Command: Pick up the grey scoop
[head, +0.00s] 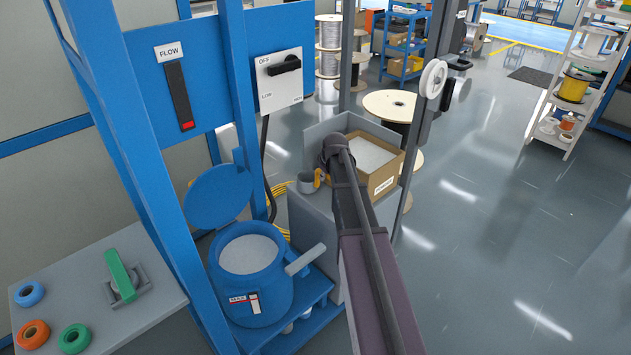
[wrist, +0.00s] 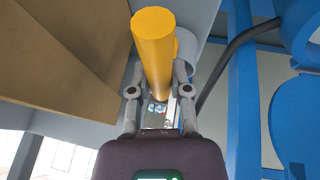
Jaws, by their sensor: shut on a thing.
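The grey scoop (head: 306,184) has a round cup and a yellow handle (head: 318,178). In the head view it is at the left of the cardboard box, by the upper left edge of the grey stand. My gripper (wrist: 160,92) is shut on the yellow handle, one finger on each side of it in the wrist view. The scoop's grey cup (wrist: 190,48) shows behind the handle there, partly hidden. In the head view my arm hides most of the gripper. I cannot tell whether the scoop touches the stand.
The cardboard box (head: 383,183) of pale granules stands on the grey stand (head: 308,215). A blue hopper (head: 262,290) with its lid (head: 217,195) raised stands at lower left. A blue post (head: 130,130) rises beside it. A side table (head: 100,270) holds tape rolls. Open floor lies right.

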